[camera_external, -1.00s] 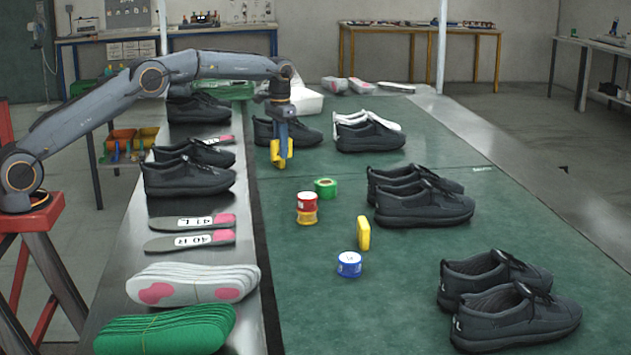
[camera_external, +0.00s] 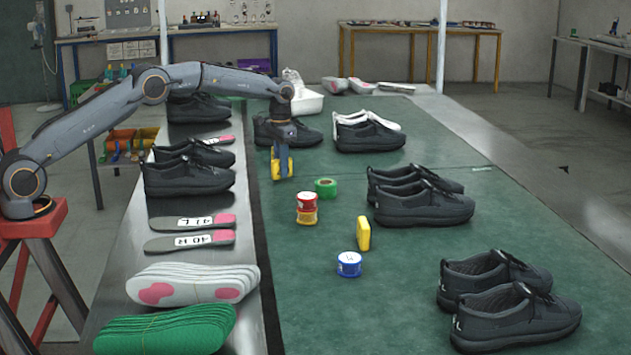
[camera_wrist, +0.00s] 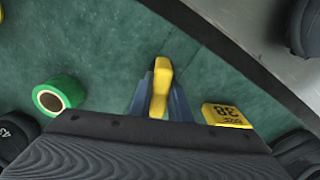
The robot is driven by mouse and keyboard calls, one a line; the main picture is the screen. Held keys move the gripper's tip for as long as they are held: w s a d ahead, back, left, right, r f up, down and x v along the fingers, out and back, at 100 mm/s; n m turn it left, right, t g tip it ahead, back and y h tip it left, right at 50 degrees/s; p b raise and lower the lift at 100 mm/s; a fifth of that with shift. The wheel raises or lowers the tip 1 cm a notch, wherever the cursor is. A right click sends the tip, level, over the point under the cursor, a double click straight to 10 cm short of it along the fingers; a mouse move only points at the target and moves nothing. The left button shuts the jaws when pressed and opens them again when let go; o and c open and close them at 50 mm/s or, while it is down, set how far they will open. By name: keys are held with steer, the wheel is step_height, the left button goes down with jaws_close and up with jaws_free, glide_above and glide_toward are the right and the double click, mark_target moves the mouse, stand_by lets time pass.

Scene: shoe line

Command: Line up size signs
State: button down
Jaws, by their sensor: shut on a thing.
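My gripper (camera_external: 282,174) points down over the green mat (camera_external: 300,290), beside the black shoe (camera_external: 288,134) at the left. In the wrist view my gripper (camera_wrist: 160,105) is shut on a narrow yellow size sign (camera_wrist: 161,82), seen edge-on between the fingers. A second yellow sign (camera_wrist: 226,115), marked 38, is just right of the fingers. In the external view yellow shows on both sides of a finger; I cannot tell the two signs apart there. Another yellow sign (camera_external: 363,233) stands on the mat nearer the camera, its number not readable.
A green tape roll (camera_external: 325,185) lies close to my gripper, also left in the wrist view (camera_wrist: 58,95). A red roll (camera_external: 307,201) on a yellow one and a blue roll (camera_external: 349,264) are nearer. Black shoes (camera_external: 424,203) stand at right. Insoles (camera_external: 191,221) lie left.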

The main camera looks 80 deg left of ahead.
steer(key=shift+f, duration=0.55)
stand_by(0.4)
steer(key=c, duration=1.6)
jaws_free()
steer(key=shift+o, duration=0.2)
steer(key=shift+r, duration=0.1)
step_height(320, 180, up, 7)
steer(key=shift+d+r, duration=0.1)
steer(key=shift+r, duration=0.1)
steer(key=s+d+r+m+p, duration=0.1)
steer(key=s+d+r+p, duration=0.1)
steer(key=s+d, duration=0.65)
steer(key=s+d+r+m+p, duration=0.1)
steer(key=s+d+r+p, duration=0.3)
steer(key=d, duration=0.7)
steer(key=s+d+f+m+p, duration=0.1)
steer(key=s+d, duration=0.3)
steer(key=s, duration=0.6)
steer(key=s+d+f+p, duration=0.1)
steer(key=s+d, duration=0.4)
steer(key=s, duration=0.6)
steer(key=s+d+f+m+p, duration=0.1)
steer(key=s+d, duration=0.4)
steer(key=s, duration=0.5)
steer(key=shift+s+f+m, duration=0.25)
steer(key=shift+f+m, duration=0.05)
steer(key=shift+f, duration=0.45)
